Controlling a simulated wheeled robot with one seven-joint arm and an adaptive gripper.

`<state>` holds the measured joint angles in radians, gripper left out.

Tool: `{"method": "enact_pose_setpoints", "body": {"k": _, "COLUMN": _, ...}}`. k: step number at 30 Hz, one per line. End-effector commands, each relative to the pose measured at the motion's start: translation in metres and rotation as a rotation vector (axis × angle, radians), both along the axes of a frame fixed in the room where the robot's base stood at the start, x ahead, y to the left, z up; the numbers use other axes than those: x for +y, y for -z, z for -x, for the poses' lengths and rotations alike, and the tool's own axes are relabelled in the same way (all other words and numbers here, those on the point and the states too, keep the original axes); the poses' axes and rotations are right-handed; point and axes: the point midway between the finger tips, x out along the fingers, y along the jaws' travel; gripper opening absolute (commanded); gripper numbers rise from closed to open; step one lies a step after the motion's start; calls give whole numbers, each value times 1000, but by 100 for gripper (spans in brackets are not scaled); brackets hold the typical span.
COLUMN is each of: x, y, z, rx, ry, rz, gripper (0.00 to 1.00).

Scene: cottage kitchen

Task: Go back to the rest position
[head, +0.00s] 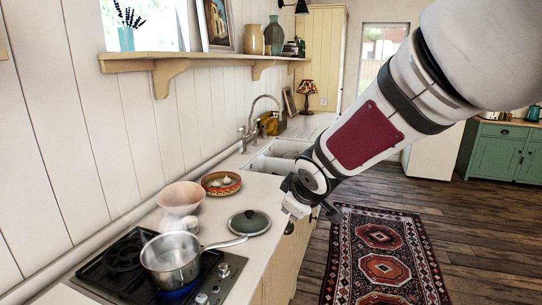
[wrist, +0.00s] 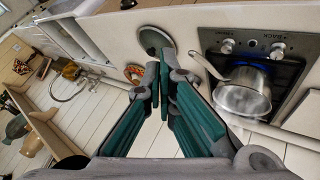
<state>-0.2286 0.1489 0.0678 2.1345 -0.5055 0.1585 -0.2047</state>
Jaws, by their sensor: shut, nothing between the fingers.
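My gripper (wrist: 164,70) shows in the wrist view with its green-padded fingers together and nothing between them. In the head view my arm reaches in from the upper right, and its end is above the counter's front edge, beyond the lid. The fingers are mostly hidden there. A steel saucepan (head: 171,259) stands on the black gas hob (head: 121,261) over a blue glow, and steam rises from it. It also shows in the wrist view (wrist: 243,97). A dark round lid (head: 249,222) lies on the counter beside the hob, apart from my gripper.
A pink bowl (head: 180,197) and a patterned orange dish (head: 221,184) stand by the wall. The sink (head: 277,157) and tap (head: 254,122) lie farther along the counter. A wall shelf (head: 185,57) holds vases. A patterned rug (head: 383,258) covers open floor at right.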

Motion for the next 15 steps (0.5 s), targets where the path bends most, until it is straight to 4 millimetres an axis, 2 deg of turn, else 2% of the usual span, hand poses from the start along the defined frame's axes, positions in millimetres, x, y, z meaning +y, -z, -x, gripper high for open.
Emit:
{"method": "enact_pose_setpoints", "body": {"k": 1, "x": -20, "y": -18, "z": 14, "rx": 1, "ry": 67, "rz": -13, "gripper": 0}}
{"method": "enact_pose_setpoints", "body": {"k": 6, "x": -74, "y": -54, "z": 71, "rx": 46, "ry": 283, "rz": -73, "gripper": 0}}
{"method": "enact_pose_setpoints", "body": {"k": 9, "x": -99, "y": -68, "z": 109, "rx": 76, "ry": 402, "rz": -121, "gripper": 0}}
{"method": "enact_pose_setpoints", "body": {"k": 15, "x": -132, "y": -82, "z": 193, "rx": 145, "ry": 613, "rz": -240, "gripper": 0}}
